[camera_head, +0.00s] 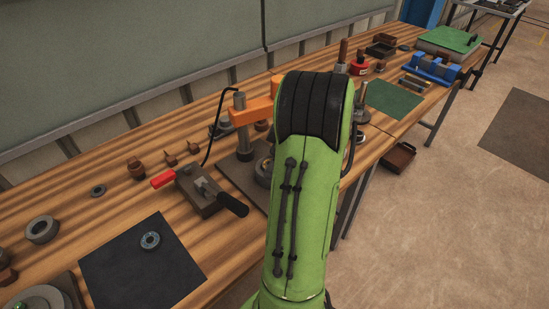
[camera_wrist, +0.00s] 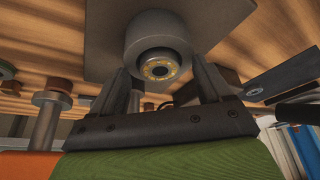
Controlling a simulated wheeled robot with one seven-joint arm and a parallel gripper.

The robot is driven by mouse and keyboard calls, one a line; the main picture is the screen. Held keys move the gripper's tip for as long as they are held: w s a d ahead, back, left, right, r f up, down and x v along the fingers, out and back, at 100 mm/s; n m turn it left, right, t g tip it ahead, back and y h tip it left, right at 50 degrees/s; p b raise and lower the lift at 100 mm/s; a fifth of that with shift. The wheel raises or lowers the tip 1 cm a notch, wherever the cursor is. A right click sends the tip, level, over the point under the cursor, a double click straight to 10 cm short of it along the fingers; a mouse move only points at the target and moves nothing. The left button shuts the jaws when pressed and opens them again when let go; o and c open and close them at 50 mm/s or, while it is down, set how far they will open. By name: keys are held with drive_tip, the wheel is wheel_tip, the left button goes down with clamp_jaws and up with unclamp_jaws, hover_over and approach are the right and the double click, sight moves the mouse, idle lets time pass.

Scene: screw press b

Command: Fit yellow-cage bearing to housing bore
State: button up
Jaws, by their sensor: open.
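In the wrist view, the yellow-cage bearing (camera_wrist: 160,68) sits at the mouth of the grey cylindrical housing (camera_wrist: 156,32). Its yellow ring faces the camera and looks centred in the bore; I cannot tell how deep it sits. My gripper (camera_wrist: 159,72) is open, with one dark finger on each side of the bearing and a visible gap to both. In the head view, the housing (camera_head: 263,171) is partly hidden behind my green arm, and my gripper is hidden. The housing stands on a dark plate (camera_head: 232,171) by the press column.
The press has an orange arm (camera_head: 250,114) and a grey column (camera_head: 241,125). A black mat (camera_head: 135,268) holds another bearing (camera_head: 150,240). A grey ring (camera_head: 41,229) lies farther left.

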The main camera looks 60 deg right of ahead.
drive_tip(key=p+v, duration=0.7)
drive_tip(key=v, duration=0.8)
drive_tip(key=shift+s+r+p, duration=0.2)
drive_tip(key=shift+r+p, duration=0.15)
drive_tip(key=shift+d, duration=0.1)
